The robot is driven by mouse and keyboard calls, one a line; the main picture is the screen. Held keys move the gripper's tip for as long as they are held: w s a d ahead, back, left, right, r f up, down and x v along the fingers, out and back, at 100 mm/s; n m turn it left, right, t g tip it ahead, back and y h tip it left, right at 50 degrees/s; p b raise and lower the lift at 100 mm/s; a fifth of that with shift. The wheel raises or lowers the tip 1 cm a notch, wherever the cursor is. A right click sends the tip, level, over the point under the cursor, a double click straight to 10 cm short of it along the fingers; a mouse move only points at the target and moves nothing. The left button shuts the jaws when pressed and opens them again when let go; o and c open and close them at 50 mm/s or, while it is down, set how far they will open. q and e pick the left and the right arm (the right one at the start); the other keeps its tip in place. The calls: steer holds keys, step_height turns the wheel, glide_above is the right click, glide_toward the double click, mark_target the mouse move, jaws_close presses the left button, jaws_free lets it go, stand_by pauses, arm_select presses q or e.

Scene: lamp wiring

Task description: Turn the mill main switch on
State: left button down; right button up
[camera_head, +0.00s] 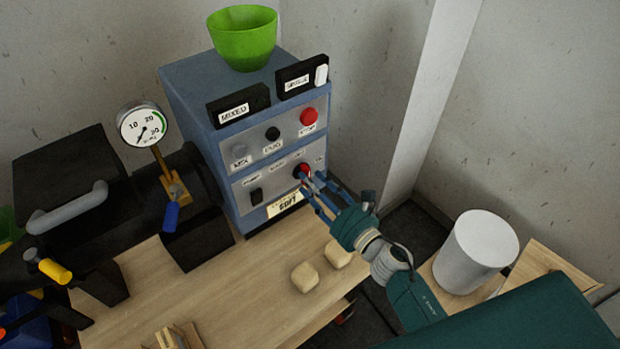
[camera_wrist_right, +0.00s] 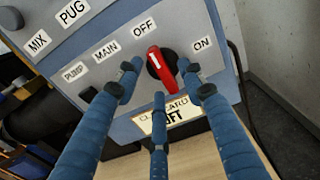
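The main switch is a red rotary knob on a black round base, low on the front of the blue control box; it shows in the head view (camera_head: 303,171) and in the right wrist view (camera_wrist_right: 164,69). Its white mark is at the end towards the OFF label (camera_wrist_right: 144,26); the ON label (camera_wrist_right: 202,43) is to its right. My right gripper (camera_head: 314,186) is at the knob. Its blue fingers (camera_wrist_right: 160,84) are spread open in the right wrist view, with tips beside and below the knob. Whether any finger touches it I cannot tell. My left gripper is not in view.
The box (camera_head: 186,95) also carries a red button (camera_head: 309,116), a black knob (camera_head: 273,134) and a black rocker switch (camera_head: 256,196). A green bowl (camera_head: 243,40) stands on top. Two pale blocks (camera_head: 305,277) lie on the wooden table (camera_head: 235,295). A white cylinder (camera_head: 480,255) stands at right.

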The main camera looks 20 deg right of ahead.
steer(key=shift+w+a, duration=0.25)
steer(key=shift+w, duration=0.3)
jaws_close()
